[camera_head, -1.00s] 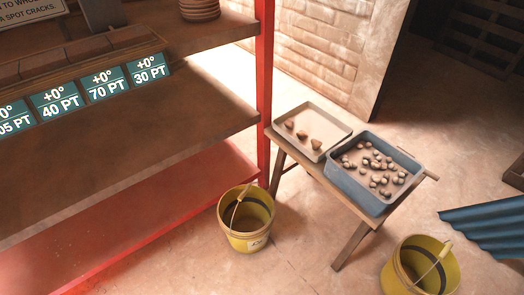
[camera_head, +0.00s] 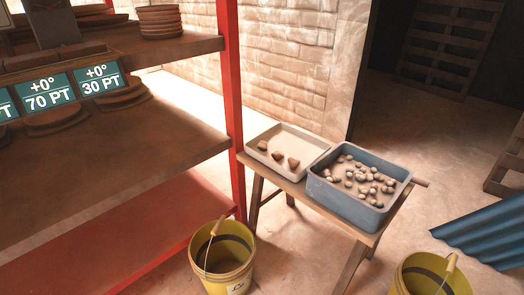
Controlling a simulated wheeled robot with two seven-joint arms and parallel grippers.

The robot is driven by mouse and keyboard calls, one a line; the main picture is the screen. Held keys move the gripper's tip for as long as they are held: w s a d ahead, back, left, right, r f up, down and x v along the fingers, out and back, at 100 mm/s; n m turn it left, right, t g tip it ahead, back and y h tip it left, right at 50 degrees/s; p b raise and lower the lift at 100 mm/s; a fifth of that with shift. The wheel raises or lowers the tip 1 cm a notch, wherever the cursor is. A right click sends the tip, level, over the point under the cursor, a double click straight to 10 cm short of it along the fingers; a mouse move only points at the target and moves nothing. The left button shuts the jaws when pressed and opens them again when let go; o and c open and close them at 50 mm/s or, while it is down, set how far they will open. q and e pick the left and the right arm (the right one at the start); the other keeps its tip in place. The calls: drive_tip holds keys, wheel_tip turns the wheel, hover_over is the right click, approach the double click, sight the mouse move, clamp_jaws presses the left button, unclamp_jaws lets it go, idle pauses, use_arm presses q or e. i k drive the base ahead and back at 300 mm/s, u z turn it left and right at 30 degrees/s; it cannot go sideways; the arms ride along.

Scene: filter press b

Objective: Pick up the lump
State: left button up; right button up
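Several small brown lumps lie apart in a shallow cream tray (camera_head: 313,148) on a small wooden table. One lump (camera_head: 263,145) is at the left, one lump (camera_head: 277,155) is in the middle, and one lump (camera_head: 293,163) is nearest the tray's right side. I cannot tell which of them is the task's lump. A blue-grey bin (camera_head: 345,204) beside the tray holds many small rounded pale and brown pieces. Neither of my grippers is in view.
The wooden table (camera_head: 364,238) stands right of a shelf rack with a red post (camera_head: 230,110). One yellow bucket (camera_head: 222,262) stands front left of the table, another yellow bucket (camera_head: 430,278) front right. Blue corrugated sheet (camera_head: 485,235) lies at right. Floor between the buckets is open.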

sight(262, 146)
drive_tip(key=u, duration=0.7)
drive_tip(key=i, duration=1.2)
drive_tip(key=u, duration=0.25)
